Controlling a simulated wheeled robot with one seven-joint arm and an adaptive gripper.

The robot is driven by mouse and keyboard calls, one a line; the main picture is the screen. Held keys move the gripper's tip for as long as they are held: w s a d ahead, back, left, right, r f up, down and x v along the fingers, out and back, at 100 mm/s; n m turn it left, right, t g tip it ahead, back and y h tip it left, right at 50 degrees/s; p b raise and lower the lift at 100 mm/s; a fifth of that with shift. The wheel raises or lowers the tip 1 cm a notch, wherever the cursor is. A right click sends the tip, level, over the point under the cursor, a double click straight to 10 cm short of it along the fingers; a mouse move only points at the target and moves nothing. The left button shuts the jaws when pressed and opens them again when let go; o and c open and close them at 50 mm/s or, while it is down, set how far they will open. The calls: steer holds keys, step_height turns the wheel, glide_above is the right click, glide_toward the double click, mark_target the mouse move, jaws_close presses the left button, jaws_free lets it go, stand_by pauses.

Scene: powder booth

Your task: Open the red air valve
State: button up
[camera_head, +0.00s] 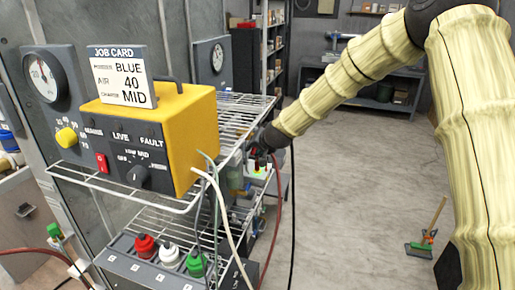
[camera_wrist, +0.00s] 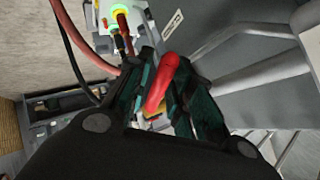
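The red air valve's handle (camera_wrist: 161,84) shows in the wrist view as a bent red lever, with a small yellow-brown part below it. My gripper (camera_wrist: 165,80) has its dark green fingers on both sides of this lever. The lever fills the narrow gap between them, and the fingers look shut on it. In the head view my gripper (camera_head: 262,143) reaches in beside the wire rack, right of the yellow unit. The valve there is mostly hidden behind the gripper and hoses, so I cannot tell its exact angle.
The yellow control unit (camera_head: 190,125) with a job card stands on the wire rack (camera_head: 125,187). Red, white and green capped bottles sit lower. Hoses hang close to my gripper, including a red hose (camera_wrist: 92,62). The floor (camera_head: 340,190) to the right is largely clear.

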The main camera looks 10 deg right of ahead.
steer(key=v, duration=1.2)
steer(key=shift+c, duration=0.5)
